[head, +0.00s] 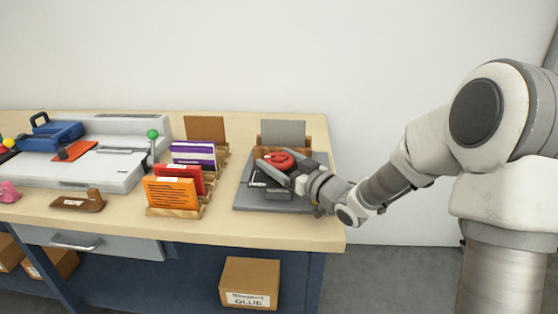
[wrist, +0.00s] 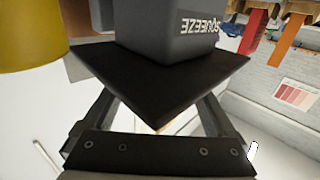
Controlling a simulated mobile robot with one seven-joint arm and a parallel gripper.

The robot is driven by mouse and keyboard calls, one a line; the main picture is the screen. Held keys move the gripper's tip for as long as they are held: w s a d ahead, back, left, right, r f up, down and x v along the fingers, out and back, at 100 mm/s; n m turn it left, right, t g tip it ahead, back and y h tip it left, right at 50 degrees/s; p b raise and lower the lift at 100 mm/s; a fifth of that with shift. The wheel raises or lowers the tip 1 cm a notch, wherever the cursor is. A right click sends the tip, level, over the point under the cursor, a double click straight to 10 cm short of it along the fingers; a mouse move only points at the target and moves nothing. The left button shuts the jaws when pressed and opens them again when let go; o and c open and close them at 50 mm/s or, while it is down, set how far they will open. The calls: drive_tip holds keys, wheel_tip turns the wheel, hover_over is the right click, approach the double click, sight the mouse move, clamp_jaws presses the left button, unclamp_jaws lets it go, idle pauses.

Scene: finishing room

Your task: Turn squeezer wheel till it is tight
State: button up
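The squeezer wheel (head: 279,161) is red and sits on top of the dark squeezer (head: 262,192), on a grey board at the right of the bench. My gripper (head: 282,170) is at the wheel, with a finger along its front left side. In the wrist view a grey block marked "SQUEEZE" (wrist: 168,38) rises from a black plate (wrist: 165,85). The fingers of my gripper (wrist: 157,115) are spread wide there. The plate hides their tips, and I do not see the wheel in that view. I cannot tell whether the fingers touch the wheel.
Orange, red and purple packs (head: 170,192) stand in wooden holders left of the squeezer. A grey upright panel (head: 283,133) stands behind it. A white machine with a green-knobbed lever (head: 152,134) is further left. The bench's right edge is close to my arm.

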drive_tip(key=shift+c, duration=0.9)
